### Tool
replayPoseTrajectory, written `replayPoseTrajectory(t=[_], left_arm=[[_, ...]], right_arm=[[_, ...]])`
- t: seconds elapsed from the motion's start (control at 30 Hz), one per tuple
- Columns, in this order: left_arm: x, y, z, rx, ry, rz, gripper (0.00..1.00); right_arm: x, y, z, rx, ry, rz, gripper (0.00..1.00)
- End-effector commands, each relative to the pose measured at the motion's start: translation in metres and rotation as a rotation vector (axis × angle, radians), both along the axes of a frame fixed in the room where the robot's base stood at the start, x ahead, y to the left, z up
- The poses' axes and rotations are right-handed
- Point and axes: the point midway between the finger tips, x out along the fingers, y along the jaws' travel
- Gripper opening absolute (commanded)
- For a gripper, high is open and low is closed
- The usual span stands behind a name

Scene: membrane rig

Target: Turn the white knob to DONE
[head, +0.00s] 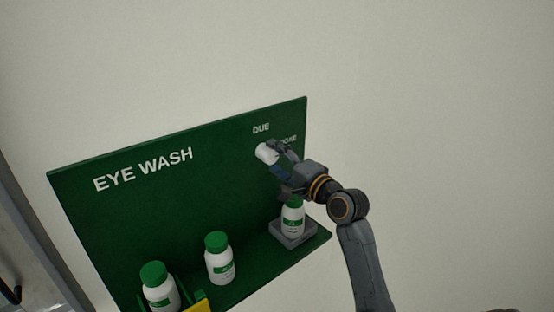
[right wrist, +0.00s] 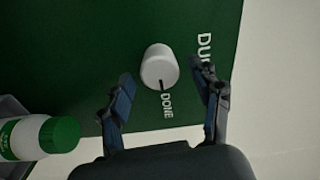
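The white knob (head: 266,153) sits on the green EYE WASH board, below the word DUE (head: 261,128). The word DONE (head: 288,140) is partly hidden by my right gripper (head: 283,157) in the head view. In the right wrist view, the knob (right wrist: 158,66) carries a short black mark (right wrist: 161,85) pointing towards DONE (right wrist: 167,106); DUE (right wrist: 205,52) is to its right. My right gripper (right wrist: 168,92) is open, its fingers apart, with the knob just beyond and between the fingertips. I see no contact. My left gripper is not in view.
A white bottle with a green cap (head: 293,217) stands on a grey block (head: 293,238) below my right gripper. Another bottle (head: 219,260) stands on the green shelf, and a third (head: 158,288) stands farther left near a yellow piece (head: 197,304).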

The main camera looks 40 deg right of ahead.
Motion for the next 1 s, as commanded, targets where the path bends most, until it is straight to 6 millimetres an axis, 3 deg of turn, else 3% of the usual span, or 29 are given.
replayPoseTrajectory(t=[0.27, 0.7, 1.0], left_arm=[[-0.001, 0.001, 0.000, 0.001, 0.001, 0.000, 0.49], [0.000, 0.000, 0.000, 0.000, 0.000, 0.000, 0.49], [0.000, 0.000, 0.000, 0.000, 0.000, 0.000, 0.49]], right_arm=[[-0.007, -0.001, -0.001, -0.001, 0.002, 0.000, 0.63], [-0.090, -0.007, -0.004, -0.002, 0.004, -0.001, 0.63], [-0.118, -0.009, -0.004, 0.000, 0.001, 0.000, 0.63]])
